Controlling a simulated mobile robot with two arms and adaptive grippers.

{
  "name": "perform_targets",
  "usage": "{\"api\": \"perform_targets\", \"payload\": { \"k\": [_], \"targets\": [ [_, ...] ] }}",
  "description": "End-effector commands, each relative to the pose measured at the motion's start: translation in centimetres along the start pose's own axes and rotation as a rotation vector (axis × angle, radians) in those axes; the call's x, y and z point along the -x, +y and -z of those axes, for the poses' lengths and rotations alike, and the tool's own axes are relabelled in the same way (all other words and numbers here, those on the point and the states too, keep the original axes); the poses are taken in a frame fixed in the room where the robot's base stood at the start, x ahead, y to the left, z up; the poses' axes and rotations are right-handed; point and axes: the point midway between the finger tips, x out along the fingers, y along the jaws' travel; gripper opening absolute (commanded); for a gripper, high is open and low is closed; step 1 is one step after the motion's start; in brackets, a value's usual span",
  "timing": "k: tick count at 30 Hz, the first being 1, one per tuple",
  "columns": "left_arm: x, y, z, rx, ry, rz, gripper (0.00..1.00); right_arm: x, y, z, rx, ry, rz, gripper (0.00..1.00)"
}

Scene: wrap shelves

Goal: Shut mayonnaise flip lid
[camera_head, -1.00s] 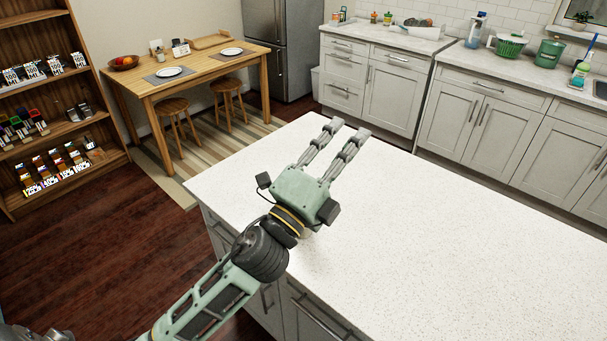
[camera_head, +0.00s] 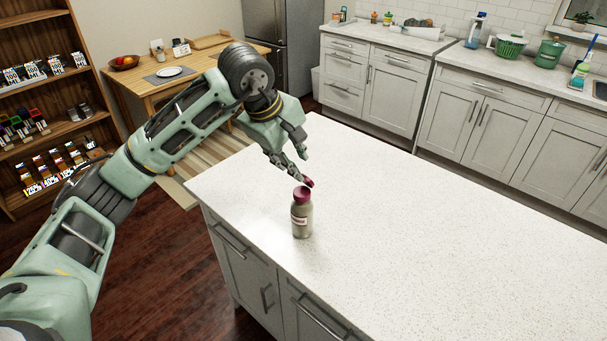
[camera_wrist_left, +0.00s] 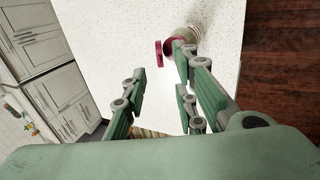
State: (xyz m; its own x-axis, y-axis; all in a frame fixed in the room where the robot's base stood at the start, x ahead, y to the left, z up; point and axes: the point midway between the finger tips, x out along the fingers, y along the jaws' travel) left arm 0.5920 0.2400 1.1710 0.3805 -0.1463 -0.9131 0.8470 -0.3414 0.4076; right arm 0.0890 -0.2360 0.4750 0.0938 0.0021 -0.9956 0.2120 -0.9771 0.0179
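A mayonnaise bottle (camera_head: 302,218) with a dark red cap stands upright on the white counter, near its left edge. Its red flip lid (camera_head: 309,182) stands raised at the top, on the far side of the cap. In the left wrist view the lid (camera_wrist_left: 158,53) shows apart from the bottle's neck (camera_wrist_left: 187,35), as an open lid. My left gripper (camera_head: 302,168) is just above and behind the cap, pointing down. In the left wrist view its fingers (camera_wrist_left: 159,72) are spread with nothing between them. I cannot tell whether a finger touches the cap. My right gripper is not in view.
The white counter (camera_head: 430,240) is otherwise bare, with free room to the right. A wooden table (camera_head: 150,92) and a shelf of goods (camera_head: 45,118) stand at the left. Grey cabinets (camera_head: 385,85) line the back.

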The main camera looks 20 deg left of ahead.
Motion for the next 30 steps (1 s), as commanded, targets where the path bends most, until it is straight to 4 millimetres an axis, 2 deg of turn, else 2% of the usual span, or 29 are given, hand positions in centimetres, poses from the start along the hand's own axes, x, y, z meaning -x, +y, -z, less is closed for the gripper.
{"api": "perform_targets", "payload": {
  "k": [9,13,24,30],
  "targets": [
    [-4.9,0.0,-0.3,0.001,-0.006,0.004,0.27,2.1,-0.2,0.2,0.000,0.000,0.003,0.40],
    [-6.3,0.0,-0.3,0.000,-0.006,0.002,0.27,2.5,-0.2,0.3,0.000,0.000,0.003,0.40],
    [-7.1,-0.1,-0.3,0.000,-0.006,0.000,0.26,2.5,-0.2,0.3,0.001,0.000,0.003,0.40],
    [-7.1,0.0,-0.3,0.000,-0.006,0.000,0.08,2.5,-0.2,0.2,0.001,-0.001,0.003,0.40]
  ]
}}
